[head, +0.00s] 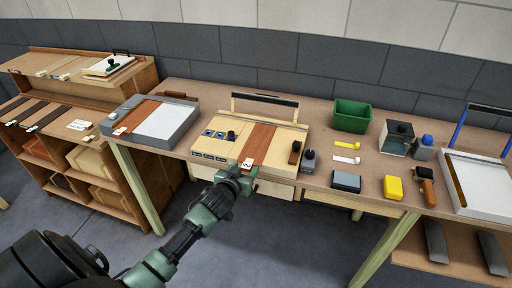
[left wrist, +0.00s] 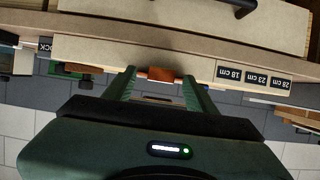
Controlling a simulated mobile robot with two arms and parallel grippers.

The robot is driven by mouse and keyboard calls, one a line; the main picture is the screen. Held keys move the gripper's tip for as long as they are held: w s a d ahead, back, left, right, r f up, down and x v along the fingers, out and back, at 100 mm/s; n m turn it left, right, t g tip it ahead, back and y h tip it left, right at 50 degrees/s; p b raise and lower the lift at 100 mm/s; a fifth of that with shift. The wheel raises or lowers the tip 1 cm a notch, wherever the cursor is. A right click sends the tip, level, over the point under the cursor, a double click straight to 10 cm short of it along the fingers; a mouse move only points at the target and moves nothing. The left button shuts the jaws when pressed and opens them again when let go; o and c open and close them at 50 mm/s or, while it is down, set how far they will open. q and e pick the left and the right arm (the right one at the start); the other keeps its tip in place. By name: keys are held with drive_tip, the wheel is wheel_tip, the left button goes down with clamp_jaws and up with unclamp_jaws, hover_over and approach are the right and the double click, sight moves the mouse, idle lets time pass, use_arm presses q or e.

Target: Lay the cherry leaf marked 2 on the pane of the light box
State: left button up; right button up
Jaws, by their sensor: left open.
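The cherry leaf marked 2 (head: 258,143) is a reddish-brown strip lying on a pale wooden board (head: 284,148). Its white tag hangs at the board's front edge. My left gripper (head: 241,172) is open at that front edge, close to the tagged end. In the left wrist view the leaf's reddish end (left wrist: 160,74) shows between the open fingertips (left wrist: 158,80); I cannot tell whether they touch it. The light box (head: 187,137) is a grey case left of the board with a white pane (head: 168,122). Another brown tagged strip (head: 136,117) lies along its left side. My right gripper is not in view.
The board carries black cm labels (head: 209,156) and a raised bar (head: 265,98) behind. Right of it are a green bin (head: 351,116), a grey block (head: 346,181), a yellow block (head: 393,187) and a white tray (head: 485,185). A wooden shelf unit (head: 80,170) stands left.

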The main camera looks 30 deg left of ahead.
use_arm(q)
clamp_jaws()
